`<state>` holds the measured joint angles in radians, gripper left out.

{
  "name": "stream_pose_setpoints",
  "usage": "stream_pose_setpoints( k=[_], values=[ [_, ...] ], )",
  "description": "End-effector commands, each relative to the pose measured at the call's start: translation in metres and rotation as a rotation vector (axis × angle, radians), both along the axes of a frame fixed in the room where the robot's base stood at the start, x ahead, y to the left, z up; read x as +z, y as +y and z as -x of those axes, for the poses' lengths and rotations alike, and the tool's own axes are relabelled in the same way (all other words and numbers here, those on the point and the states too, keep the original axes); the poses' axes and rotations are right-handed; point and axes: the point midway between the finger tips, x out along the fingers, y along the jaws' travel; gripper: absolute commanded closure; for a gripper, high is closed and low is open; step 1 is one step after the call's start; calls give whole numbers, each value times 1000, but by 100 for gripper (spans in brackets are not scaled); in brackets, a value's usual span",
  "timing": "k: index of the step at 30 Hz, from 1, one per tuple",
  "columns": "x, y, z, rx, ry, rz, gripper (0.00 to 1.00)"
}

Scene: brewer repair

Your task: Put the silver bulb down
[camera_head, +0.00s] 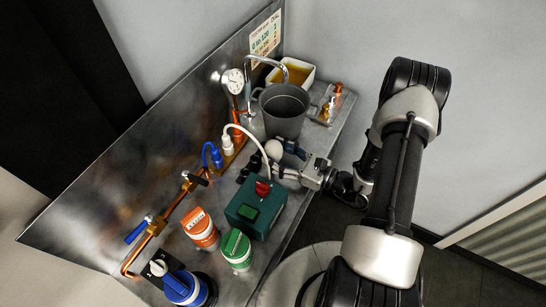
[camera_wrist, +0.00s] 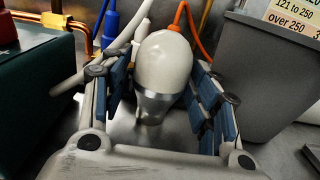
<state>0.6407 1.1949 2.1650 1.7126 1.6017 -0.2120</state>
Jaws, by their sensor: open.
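The silver bulb (camera_wrist: 163,62) has a white dome and a silver collar in the wrist view. Its dome points up and away from my wrist, and its collar is low, at or close to the steel counter. I cannot tell for sure whether it touches. My gripper (camera_wrist: 155,88) is open, with blue-padded fingers on both sides of the bulb and visible gaps to it. In the head view the bulb's white dome (camera_head: 273,148) shows by my gripper (camera_head: 284,152), between the grey bin and the green box.
A grey bin (camera_head: 284,112) stands close behind my gripper. A green box (camera_head: 256,208) with a red knob is in front. Blue and white plugs (camera_head: 227,144), copper pipework (camera_head: 170,213), and orange, green and blue-lidded jars (camera_head: 200,228) occupy the counter (camera_head: 110,217).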

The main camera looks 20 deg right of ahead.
Motion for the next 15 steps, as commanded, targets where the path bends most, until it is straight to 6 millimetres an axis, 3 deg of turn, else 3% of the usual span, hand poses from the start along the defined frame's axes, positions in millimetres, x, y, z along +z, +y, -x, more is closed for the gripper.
stream_pose_setpoints(
  k=[15],
  values=[
    [1,39,-38,1,-1,0,44]
  ],
)
